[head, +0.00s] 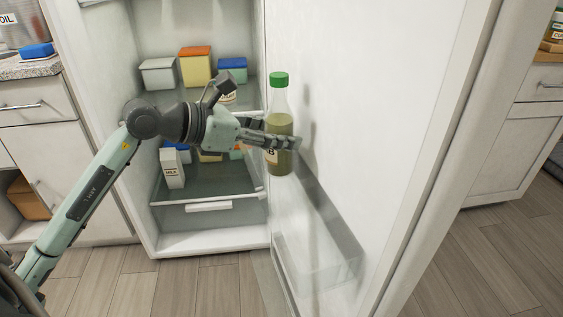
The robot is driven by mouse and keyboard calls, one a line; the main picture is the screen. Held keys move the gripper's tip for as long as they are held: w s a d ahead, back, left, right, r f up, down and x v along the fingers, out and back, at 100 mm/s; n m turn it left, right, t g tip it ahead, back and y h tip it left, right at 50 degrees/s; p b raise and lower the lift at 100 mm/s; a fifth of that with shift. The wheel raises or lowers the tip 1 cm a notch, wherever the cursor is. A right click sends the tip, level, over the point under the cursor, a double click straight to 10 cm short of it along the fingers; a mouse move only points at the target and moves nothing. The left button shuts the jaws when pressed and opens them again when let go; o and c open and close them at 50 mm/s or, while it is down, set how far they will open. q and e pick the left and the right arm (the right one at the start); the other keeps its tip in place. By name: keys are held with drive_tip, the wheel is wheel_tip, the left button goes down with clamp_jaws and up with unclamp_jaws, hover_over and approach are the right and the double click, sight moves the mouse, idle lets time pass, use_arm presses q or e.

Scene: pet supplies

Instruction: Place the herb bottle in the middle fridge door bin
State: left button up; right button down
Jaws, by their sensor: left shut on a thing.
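The herb bottle (279,126) is a clear bottle with a green cap and green-brown contents, upright in the head view. My left gripper (284,143) is shut on its middle from the left, covering part of its label. The bottle is in front of the open fridge door's inner face (390,110). A clear door bin (318,215) is below and right of the bottle. Another clear bin (310,275) shows lower on the door. I cannot tell whether the bottle's base touches a bin. My right gripper is not in view.
The fridge shelves hold a white box (158,73), a yellow container with an orange lid (196,66), a blue-lidded container (232,69) and a milk carton (172,168). Counters stand on both sides. The floor (180,285) in front is clear.

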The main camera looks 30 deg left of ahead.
sight(266, 155)
use_arm(q)
drive_tip(key=shift+f, duration=0.7)
wheel_tip(266, 155, down, 3)
drive_tip(key=shift+f, duration=0.25)
drive_tip(key=shift+f+b, duration=0.1)
drive_tip(key=shift+b, duration=0.2)
drive_tip(key=o, duration=1.3)
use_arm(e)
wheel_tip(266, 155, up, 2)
